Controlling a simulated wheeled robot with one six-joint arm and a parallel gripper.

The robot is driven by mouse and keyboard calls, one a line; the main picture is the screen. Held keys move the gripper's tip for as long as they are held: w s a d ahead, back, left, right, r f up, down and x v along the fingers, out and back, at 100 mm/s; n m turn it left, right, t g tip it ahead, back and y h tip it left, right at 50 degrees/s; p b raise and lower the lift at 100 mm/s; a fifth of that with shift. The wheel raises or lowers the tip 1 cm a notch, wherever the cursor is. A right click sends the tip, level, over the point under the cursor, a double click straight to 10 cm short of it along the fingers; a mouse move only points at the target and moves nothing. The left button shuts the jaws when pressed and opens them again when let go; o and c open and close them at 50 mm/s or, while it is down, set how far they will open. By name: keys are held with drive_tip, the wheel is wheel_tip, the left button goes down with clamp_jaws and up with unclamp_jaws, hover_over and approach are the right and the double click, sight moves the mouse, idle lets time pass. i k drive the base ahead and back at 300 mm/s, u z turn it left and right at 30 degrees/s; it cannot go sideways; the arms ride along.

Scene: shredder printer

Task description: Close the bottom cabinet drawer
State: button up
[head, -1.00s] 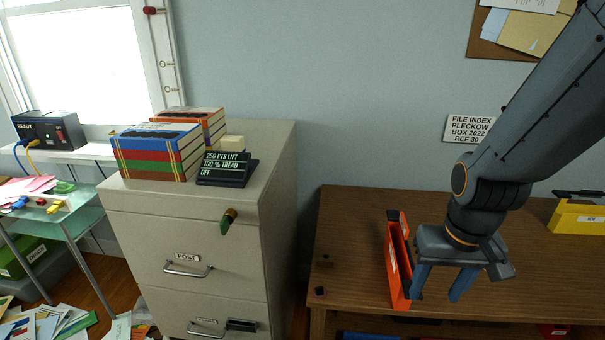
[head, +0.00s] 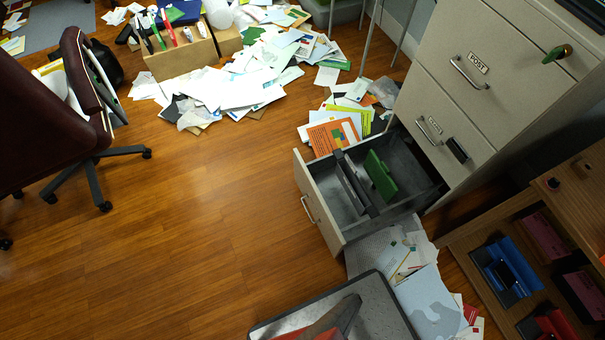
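The beige filing cabinet (head: 520,75) stands at the upper right of the head view. Its bottom drawer (head: 318,212) is pulled far out over the floor, with its front facing left. A metal handle (head: 308,209) is on that front. Inside the drawer stand a green folder (head: 380,176) and a dark upright piece (head: 356,184); much of the drawer's floor is bare. The two drawers above, with handles and "POST" labels, look shut.
Loose papers (head: 230,85) cover the floor at the back and beside the drawer (head: 425,295). A dark red office chair (head: 50,110) stands at the left. A wooden shelf unit (head: 455,240) with binders is at the lower right. The wooden floor (head: 190,240) left of the drawer is clear.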

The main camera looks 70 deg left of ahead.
sight(339, 222)
drive_tip(key=z, duration=1.6)
drive_tip(key=i, duration=0.65)
drive_tip(key=u, duration=4.55)
drive_tip(key=i, duration=0.45)
drive_tip(key=z, duration=0.5)
